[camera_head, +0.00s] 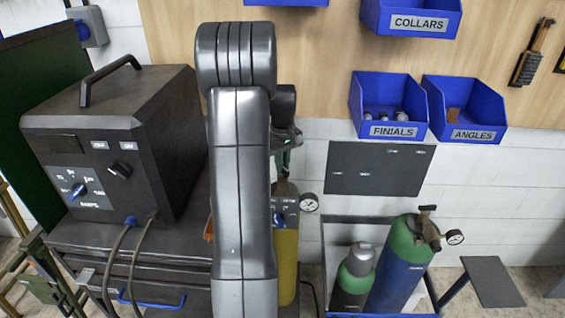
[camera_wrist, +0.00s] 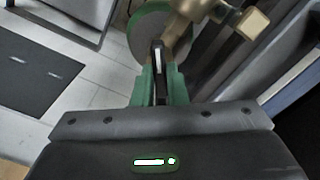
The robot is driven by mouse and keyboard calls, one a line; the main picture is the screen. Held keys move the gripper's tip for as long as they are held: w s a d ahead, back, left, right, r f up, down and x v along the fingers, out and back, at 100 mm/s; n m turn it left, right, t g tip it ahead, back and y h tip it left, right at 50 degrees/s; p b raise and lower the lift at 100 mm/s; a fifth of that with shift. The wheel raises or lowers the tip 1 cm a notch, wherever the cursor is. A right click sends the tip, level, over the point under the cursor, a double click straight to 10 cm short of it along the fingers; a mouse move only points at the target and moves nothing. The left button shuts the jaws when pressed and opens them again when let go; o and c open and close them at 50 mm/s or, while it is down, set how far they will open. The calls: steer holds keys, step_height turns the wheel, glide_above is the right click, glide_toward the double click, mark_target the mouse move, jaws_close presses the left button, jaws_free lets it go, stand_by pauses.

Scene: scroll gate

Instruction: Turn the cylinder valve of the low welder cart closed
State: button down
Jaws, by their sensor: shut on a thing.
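The welder (camera_head: 115,140) stands on a dark cart (camera_head: 130,258) at left. A yellow cylinder (camera_head: 287,265) with a pressure gauge (camera_head: 309,202) stands at the cart's right side, partly hidden behind my arm. My gripper (camera_head: 283,157) is above this cylinder's top, and my arm hides much of it. In the wrist view my gripper's green fingers (camera_wrist: 159,82) are shut on a narrow dark piece (camera_wrist: 158,58) of the valve. Beyond them are a round green part (camera_wrist: 150,28) and a brass valve body (camera_wrist: 190,22). The valve's turn position cannot be told.
At right, a blue-and-green cylinder (camera_head: 398,268) and a smaller green-and-grey one (camera_head: 353,272) stand in a frame. Blue bins (camera_head: 388,107) hang on the wall above. Welder cables (camera_head: 113,262) hang over the cart's front. A dark flat panel (camera_head: 380,168) is on the wall.

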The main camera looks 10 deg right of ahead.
steer(key=m, duration=0.7)
steer(key=shift+r, duration=0.1)
steer(key=m, duration=0.6)
steer(key=shift+m+p, duration=0.3)
steer(key=shift+m, duration=0.1)
steer(key=m, duration=0.5)
steer(key=shift+w, duration=0.1)
steer(key=m, duration=0.6)
steer(key=c, duration=1.5)
jaws_free()
steer(key=shift+o, duration=0.2)
